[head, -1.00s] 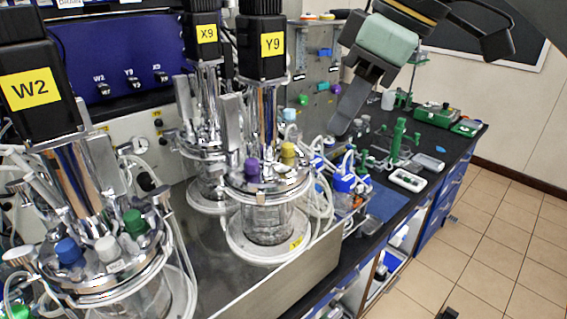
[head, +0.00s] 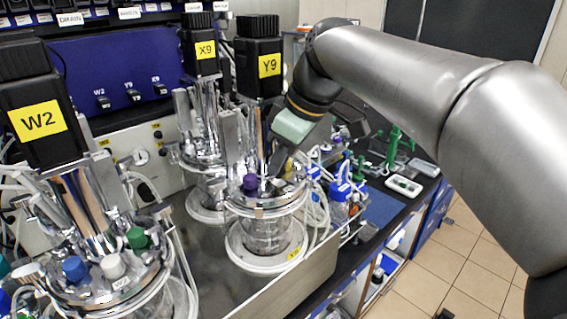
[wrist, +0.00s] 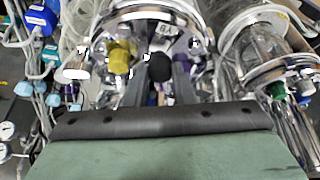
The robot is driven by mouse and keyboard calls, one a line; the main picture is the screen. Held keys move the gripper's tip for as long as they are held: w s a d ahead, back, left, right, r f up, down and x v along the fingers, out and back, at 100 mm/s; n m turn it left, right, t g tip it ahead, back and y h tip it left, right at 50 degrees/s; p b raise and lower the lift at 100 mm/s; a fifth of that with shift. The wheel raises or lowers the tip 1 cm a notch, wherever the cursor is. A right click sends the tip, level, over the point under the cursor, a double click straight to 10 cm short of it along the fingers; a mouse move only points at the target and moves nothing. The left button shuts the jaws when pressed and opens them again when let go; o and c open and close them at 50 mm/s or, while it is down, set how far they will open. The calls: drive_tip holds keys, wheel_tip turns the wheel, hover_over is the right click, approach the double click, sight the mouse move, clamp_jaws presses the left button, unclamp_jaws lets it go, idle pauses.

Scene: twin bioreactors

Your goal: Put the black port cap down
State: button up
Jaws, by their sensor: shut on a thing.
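My gripper (head: 280,165) is down at the lid of the reactor marked Y9 (head: 269,66). In the wrist view my gripper (wrist: 160,72) is shut on the black port cap (wrist: 159,67), which shows between its two fingers above the metal lid. A yellow cap (wrist: 120,56) is left of the fingers and a purple cap (wrist: 207,66) right of them. The purple cap also shows in the head view (head: 250,184). The black cap cannot be made out in the head view. Whether it touches a port is unclear.
Reactor X9 (head: 206,50) stands behind, and reactor W2 (head: 40,120) with blue, white and green caps stands at left. Tubing and a blue-capped bottle (head: 339,190) are close at right. Free floor lies beyond the bench.

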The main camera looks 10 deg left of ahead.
drive_tip(key=shift+f, duration=1.05)
drive_tip(key=shift+s+d+f, duration=0.1)
drive_tip(key=shift+f, duration=0.05)
drive_tip(key=o, duration=0.9)
drive_tip(key=shift+o, duration=0.2)
drive_tip(key=shift+r, duration=0.25)
drive_tip(key=v, duration=1.2)
drive_tip(key=shift+d+f, duration=0.1)
drive_tip(key=shift+f, duration=0.05)
